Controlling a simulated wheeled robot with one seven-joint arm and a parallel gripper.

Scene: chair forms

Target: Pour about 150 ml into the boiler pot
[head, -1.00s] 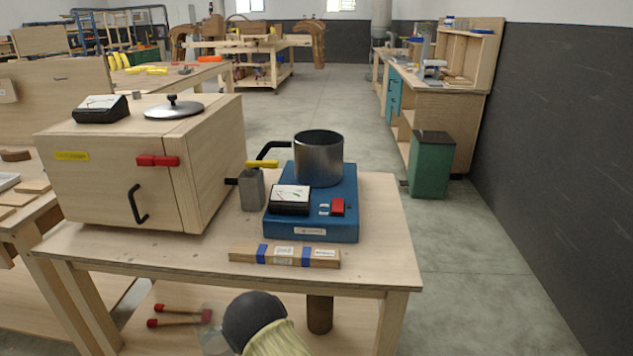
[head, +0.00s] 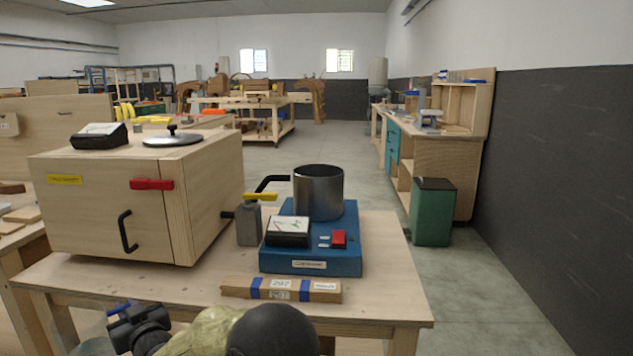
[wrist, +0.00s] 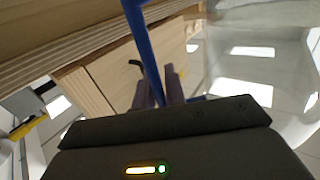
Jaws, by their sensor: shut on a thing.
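The boiler pot (head: 318,197) is a dark metal pot with a black side handle, open at the top. It stands upright on a blue base on the wooden bench. My gripper (head: 122,318) is at the lower left of the head view, in front of the bench and well apart from the pot. In the wrist view my gripper (wrist: 160,92) is shut on the blue handle (wrist: 143,40) of a clear jug (wrist: 265,55). The clear jug also shows faintly in the head view (head: 82,332). Its contents cannot be made out.
A wooden cabinet (head: 100,215) with a lid (head: 172,138) and a dark meter on top stands left of the pot. A grey block with a yellow lever (head: 260,197) is beside the base. A labelled wooden strip (head: 281,289) lies at the bench's front.

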